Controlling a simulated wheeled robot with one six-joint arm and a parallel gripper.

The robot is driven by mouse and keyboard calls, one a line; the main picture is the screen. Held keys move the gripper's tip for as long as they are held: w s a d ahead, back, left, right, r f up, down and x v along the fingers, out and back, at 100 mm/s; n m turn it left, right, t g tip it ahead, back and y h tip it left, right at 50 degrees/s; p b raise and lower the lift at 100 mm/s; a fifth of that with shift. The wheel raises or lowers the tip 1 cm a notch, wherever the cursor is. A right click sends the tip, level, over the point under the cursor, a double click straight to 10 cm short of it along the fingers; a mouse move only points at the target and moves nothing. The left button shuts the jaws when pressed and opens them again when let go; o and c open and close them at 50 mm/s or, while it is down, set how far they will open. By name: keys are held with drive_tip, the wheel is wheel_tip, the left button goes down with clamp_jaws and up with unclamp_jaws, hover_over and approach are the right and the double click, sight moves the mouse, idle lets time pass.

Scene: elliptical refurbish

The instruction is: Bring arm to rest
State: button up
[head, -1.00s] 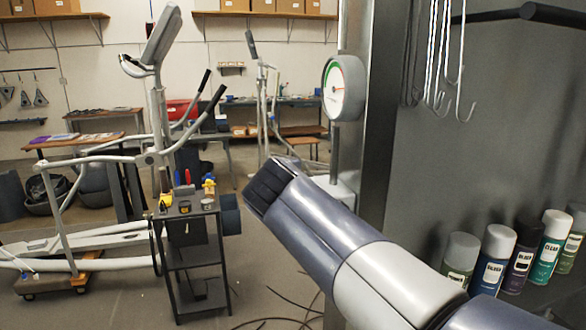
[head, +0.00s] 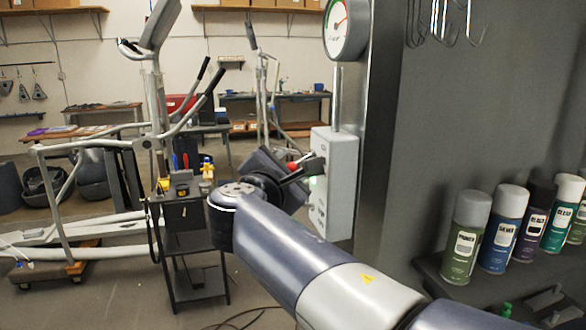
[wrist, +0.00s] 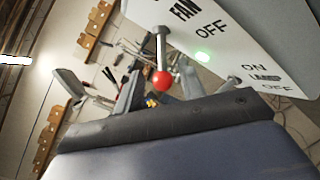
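My gripper (head: 294,170) is at the end of my extended arm, in front of a pale grey control box (head: 338,185) on the right-hand post. In the wrist view its two dark fingers (wrist: 160,92) stand apart, with nothing held between them. A metal lever with a red ball knob (wrist: 161,80) shows just beyond them, below the FAN lettering. The red knob (head: 293,166) also shows beside the gripper in the head view. I cannot tell whether a finger touches it. A green light (wrist: 202,56) glows on the box.
A round gauge (head: 346,27) sits above the box. Spray cans (head: 467,237) stand on a shelf at right, with hooks (head: 445,22) above. A black tool cart (head: 190,245) and an elliptical trainer (head: 155,110) stand at left. A second switch (wrist: 232,81) is near LAMP.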

drive_tip(key=shift+d+f+n+b, duration=0.1)
drive_tip(key=shift+f+n+b, duration=0.3)
drive_tip(key=shift+f, duration=0.1)
drive_tip(key=v, duration=1)
drive_tip(key=shift+s+r, duration=0.15)
drive_tip(key=shift+s, duration=0.25)
